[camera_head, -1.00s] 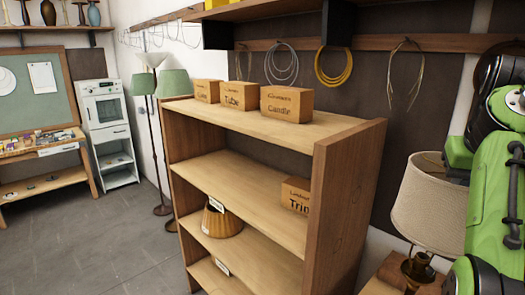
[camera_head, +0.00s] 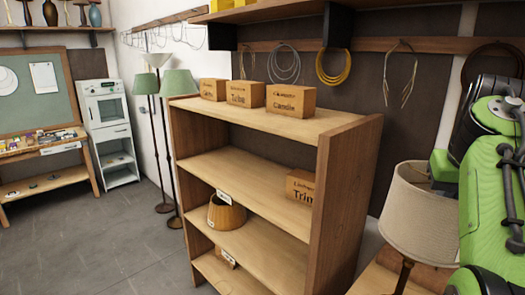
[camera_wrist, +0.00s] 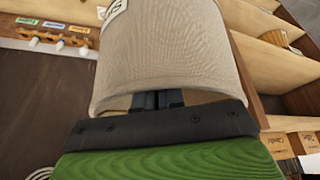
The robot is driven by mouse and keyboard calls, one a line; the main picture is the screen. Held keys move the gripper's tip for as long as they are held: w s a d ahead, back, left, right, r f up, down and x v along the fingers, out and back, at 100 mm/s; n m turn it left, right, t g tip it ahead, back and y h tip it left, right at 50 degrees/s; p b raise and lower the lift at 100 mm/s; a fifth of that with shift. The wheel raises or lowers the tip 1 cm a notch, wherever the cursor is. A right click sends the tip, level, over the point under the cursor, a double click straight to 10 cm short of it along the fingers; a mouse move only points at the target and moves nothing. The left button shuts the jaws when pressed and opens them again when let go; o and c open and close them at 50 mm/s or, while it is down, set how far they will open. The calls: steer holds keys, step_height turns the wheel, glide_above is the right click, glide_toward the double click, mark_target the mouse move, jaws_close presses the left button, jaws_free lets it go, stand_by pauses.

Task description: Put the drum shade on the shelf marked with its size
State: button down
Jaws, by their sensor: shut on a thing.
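The beige drum shade (camera_head: 421,212) is at the right in the head view, beside my green arm. In the wrist view the shade (camera_wrist: 175,50) fills the upper middle, with part of a white size label (camera_wrist: 115,8) at the top edge; I cannot read it fully. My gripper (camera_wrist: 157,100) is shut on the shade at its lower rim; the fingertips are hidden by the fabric. The wooden shelf unit (camera_head: 345,200) stands left of the shade, apart from it.
Several wooden boxes, one marked Candle (camera_head: 291,100), stand on the top shelf. A Trim box (camera_head: 300,187) is on the shelf below. A small amber shade (camera_head: 226,213) sits lower left. A dark lamp stem (camera_head: 403,275) shows below the drum shade. The second shelf's left part is clear.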

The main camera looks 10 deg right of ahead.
steer(key=w+a+f+n+b, duration=0.1)
steer(key=a+f+b, duration=0.2)
steer(key=f, duration=1.6)
steer(key=w+a+f+n+y+b, duration=0.1)
steer(key=w+a+f+n+b, duration=0.1)
steer(key=a+f, duration=1)
steer(key=w+a+f+n+b, duration=0.2)
steer(key=a+f, duration=0.6)
steer(key=f, duration=1.9)
steer(key=shift+f+t+y+b, duration=0.4)
steer(key=shift+b, duration=0.75)
steer(key=shift+r, duration=0.1)
